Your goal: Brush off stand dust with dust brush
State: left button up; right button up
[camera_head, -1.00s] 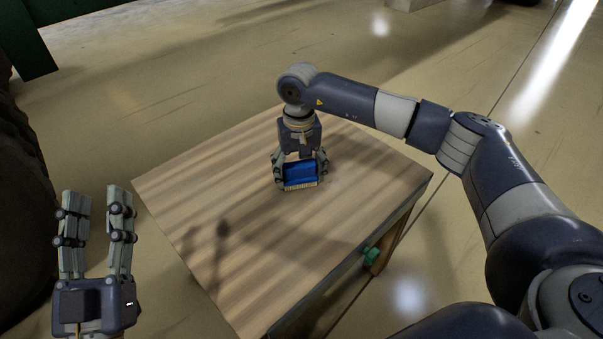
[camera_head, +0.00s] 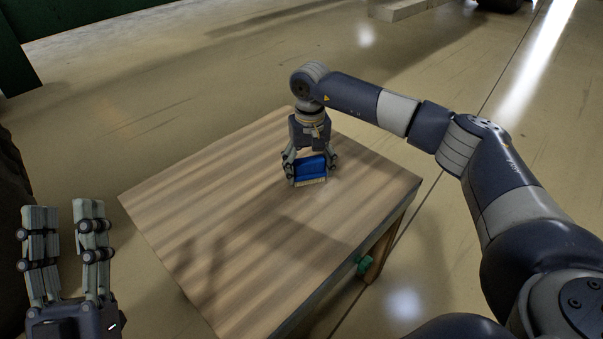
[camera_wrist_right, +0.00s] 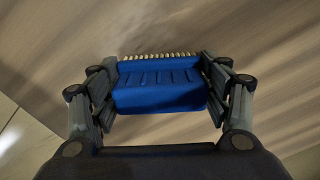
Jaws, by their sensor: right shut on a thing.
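A blue dust brush (camera_head: 311,169) with pale bristles is held in my right gripper (camera_head: 310,165), bristles down at the top of the wooden stand (camera_head: 240,215). In the right wrist view the brush (camera_wrist_right: 160,88) sits between both fingers, its bristle row along the far edge. A faint pale patch that may be dust (camera_head: 328,187) shows beside the bristles. Whether the bristles touch the wood is hard to tell. My left gripper (camera_head: 65,215) is open and empty, left of the stand.
A green knob-like part (camera_head: 362,265) is on the stand's front right side near a leg. Open floor (camera_head: 150,120) surrounds the stand. A dark bulky thing (camera_head: 12,200) is at the left edge, close to my left gripper. A green structure (camera_head: 15,65) stands at the upper left.

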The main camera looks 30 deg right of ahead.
aim_at(343, 201)
pick_arm(q)
jog(key=shift+s+r, duration=0.1)
jog(key=shift+r, duration=0.15)
pick_arm(e)
jog(key=shift+w+d, duration=0.1)
jog(key=shift+d, duration=0.25)
jog(key=shift+s+d+p, duration=0.25)
jog(key=shift+s+p, duration=0.05)
jog(key=shift+s, duration=0.4)
jog(key=shift+s+d+p, duration=0.2)
jog(key=shift+s+p, duration=0.05)
jog(key=shift+s, duration=0.45)
pick_arm(q)
jog(key=w+f+g+y, duration=0.1)
jog(key=w+f+g, duration=0.2)
jog(key=f, duration=0.4)
jog(key=shift+w+f+g+y+p, duration=0.2)
jog(key=shift+w+g+y+p, duration=0.15)
jog(key=shift+g, duration=0.35)
pick_arm(e)
jog(key=shift+s+d, duration=0.2)
jog(key=shift+s, duration=0.4)
jog(key=shift+s+d, duration=0.2)
jog(key=shift+s, duration=0.35)
